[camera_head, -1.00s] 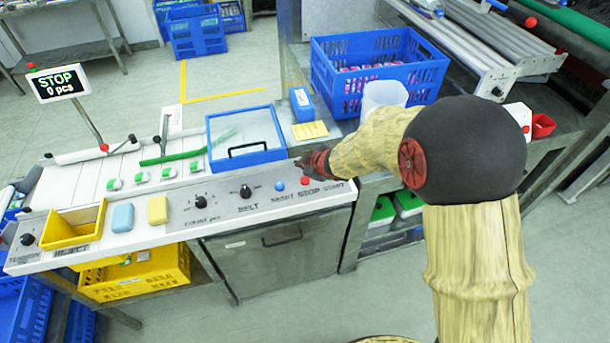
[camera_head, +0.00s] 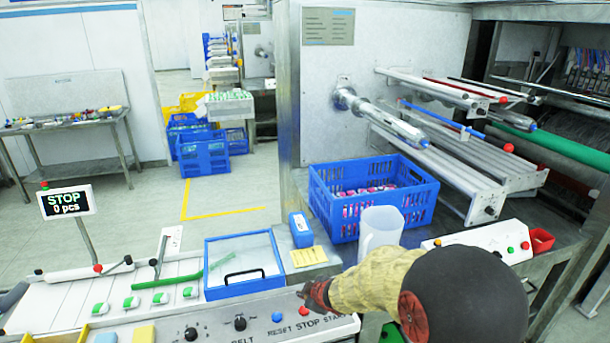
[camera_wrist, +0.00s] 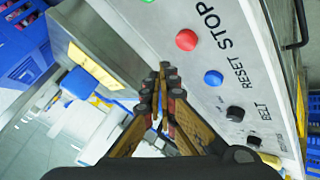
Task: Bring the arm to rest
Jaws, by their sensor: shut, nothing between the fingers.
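My gripper (camera_head: 316,294) is at the front right of the dosing machine's control panel (camera_head: 262,329), by the red STOP button (camera_head: 304,311) and the blue RESET button (camera_head: 277,317). In the wrist view my gripper (camera_wrist: 163,78) shows its fingers shut with nothing between them. The red button (camera_wrist: 186,40) and blue button (camera_wrist: 213,78) lie to the right of the fingertips there. I cannot tell whether the fingertips touch the panel. My arm reaches in from the lower right of the head view, bent at the dark elbow.
A blue-framed lid (camera_head: 245,296) lies left of my gripper. The display (camera_head: 67,202) reads STOP, 0 pcs. Floor shows free at left.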

